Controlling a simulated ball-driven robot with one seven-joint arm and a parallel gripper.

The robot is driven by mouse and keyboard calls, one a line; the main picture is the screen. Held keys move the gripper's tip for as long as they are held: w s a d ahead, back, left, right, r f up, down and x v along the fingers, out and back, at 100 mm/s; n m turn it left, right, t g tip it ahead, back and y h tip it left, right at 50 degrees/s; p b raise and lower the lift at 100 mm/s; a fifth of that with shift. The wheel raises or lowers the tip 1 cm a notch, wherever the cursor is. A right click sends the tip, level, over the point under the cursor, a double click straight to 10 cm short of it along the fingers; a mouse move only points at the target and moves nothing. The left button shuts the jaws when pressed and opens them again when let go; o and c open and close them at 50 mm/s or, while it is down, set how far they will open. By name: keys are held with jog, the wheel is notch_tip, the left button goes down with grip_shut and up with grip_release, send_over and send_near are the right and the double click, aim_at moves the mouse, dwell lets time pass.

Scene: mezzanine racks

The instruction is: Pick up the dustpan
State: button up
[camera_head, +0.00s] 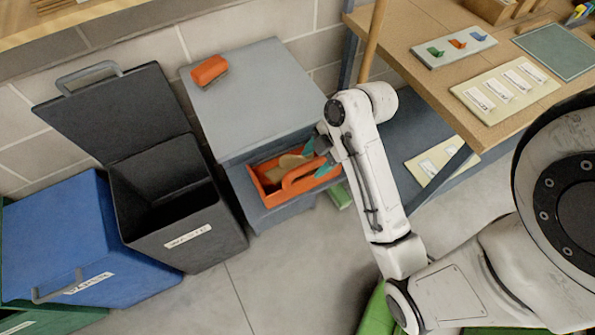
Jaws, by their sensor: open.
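An orange, open tray-like piece with a curved handle (268,191) lies in the pulled-out drawer of a grey cabinet; it may be the dustpan, but I cannot tell for certain. A tan object (291,161) lies inside it. My gripper (316,158) is over the right end of the orange piece, with teal fingertips open and apart. The fingers are small in view, and I cannot tell whether they touch it. My arm hides part of the area to the right.
An orange brush (210,70) lies on the grey cabinet (265,85). A dark bin (215,236) with a raised lid and a blue bin (110,240) stand left. A wooden workbench (420,50) with a pole at its edge is right.

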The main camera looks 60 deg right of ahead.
aim_at(307, 169)
jog(key=shift+p+x, duration=0.4)
jog(key=shift+x, duration=2.2)
jog(key=shift+w, duration=0.1)
grip_shut()
